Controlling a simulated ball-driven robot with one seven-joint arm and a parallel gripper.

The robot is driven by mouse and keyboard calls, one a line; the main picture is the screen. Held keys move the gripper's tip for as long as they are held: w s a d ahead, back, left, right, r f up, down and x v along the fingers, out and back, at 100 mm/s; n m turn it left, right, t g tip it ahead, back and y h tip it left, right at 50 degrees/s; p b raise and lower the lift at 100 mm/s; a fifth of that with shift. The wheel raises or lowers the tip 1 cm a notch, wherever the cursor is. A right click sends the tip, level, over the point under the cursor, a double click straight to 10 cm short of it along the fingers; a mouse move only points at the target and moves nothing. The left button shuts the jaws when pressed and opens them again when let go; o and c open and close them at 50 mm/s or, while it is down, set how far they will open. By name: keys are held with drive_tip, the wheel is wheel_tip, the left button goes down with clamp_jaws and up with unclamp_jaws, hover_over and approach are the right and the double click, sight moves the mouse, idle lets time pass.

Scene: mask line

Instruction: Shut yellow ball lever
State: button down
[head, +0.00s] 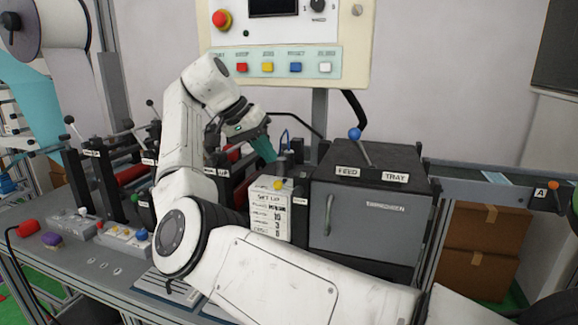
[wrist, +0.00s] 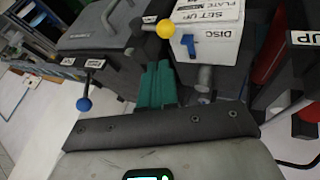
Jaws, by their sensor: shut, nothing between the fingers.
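The yellow ball lever (head: 277,184) is on the white "SET UP" box (head: 270,212) in the middle of the head view. In the wrist view its yellow ball (wrist: 165,29) shows at the top centre, beside the "SET UP PLATE" label and near the word "DISC". My gripper (head: 268,158) has teal fingers pointing down, above and slightly left of the ball. In the wrist view my gripper (wrist: 158,68) is shut and empty, with its fingertips below the ball in the picture. I see a gap there, but cannot tell its depth. The lever's arm is mostly hidden.
A dark feed box (head: 367,220) with a blue ball lever (head: 354,134) stands right of the white box. Black brackets and red rollers (head: 132,174) crowd the left. A panel with coloured buttons (head: 268,67) hangs behind. Cartons (head: 478,272) stand at the right.

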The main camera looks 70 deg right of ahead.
sight(297, 175)
drive_tip(key=x, duration=0.3)
drive_tip(key=shift+s, duration=0.2)
drive_tip(key=shift+s+f+p, duration=0.1)
drive_tip(key=shift+s+p, duration=0.2)
drive_tip(key=shift+s, duration=0.7)
drive_tip(key=shift+s+d+f, duration=0.1)
drive_tip(key=shift+s+f, duration=0.05)
drive_tip(key=shift+s, duration=0.6)
drive_tip(key=shift+d+p, duration=0.15)
drive_tip(key=shift+p, duration=0.15)
